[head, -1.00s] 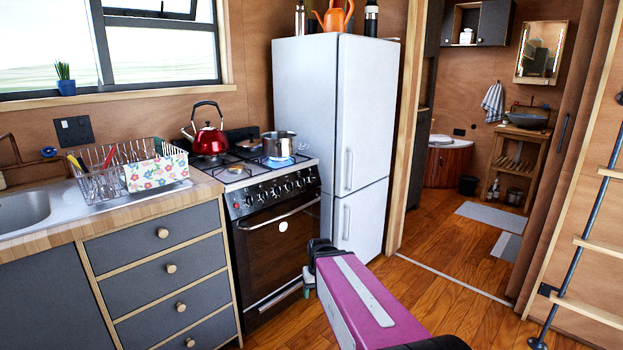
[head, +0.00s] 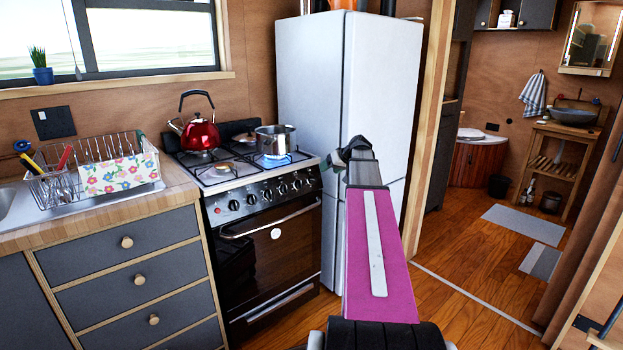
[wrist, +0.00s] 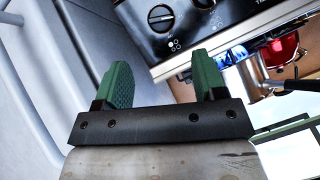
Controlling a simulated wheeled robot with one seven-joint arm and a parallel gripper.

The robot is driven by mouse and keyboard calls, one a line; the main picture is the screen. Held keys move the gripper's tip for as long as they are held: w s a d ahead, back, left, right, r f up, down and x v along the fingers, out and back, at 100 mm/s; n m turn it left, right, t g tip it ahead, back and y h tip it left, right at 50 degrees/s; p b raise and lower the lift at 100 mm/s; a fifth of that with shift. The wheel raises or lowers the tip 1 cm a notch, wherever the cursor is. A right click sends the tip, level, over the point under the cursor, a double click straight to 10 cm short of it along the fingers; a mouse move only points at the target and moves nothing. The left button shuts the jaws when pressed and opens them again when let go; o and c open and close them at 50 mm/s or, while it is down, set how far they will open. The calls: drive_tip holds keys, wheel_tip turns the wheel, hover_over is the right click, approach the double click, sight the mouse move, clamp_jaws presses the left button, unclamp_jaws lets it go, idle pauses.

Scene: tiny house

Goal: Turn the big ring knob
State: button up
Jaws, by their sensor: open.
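The stove (head: 268,262) has a row of dark knobs (head: 268,194) along its front panel. One round black knob (wrist: 160,17) shows close at the top of the wrist view, with a burner-dot mark beside it. I cannot tell which knob is the big ring's. A blue flame (head: 274,161) burns under the steel pot (head: 275,139). My gripper (wrist: 162,75) has its two green fingers spread wide with nothing between them. It is apart from the knob and right of the stove panel, in front of the fridge.
The white fridge (head: 315,85) stands right of the stove, close to my gripper. A red kettle (head: 198,128) sits on a rear burner. Drawers (head: 135,280) and a dish rack (head: 100,170) are to the left. Wooden floor (head: 460,285) is open at the right.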

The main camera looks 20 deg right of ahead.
sight(315, 179)
drive_tip(key=x, duration=1)
drive_tip(key=shift+w+a+f, duration=0.1)
drive_tip(key=shift+f, duration=0.1)
drive_tip(key=shift+c, duration=0.3)
drive_tip(key=c, duration=0.8)
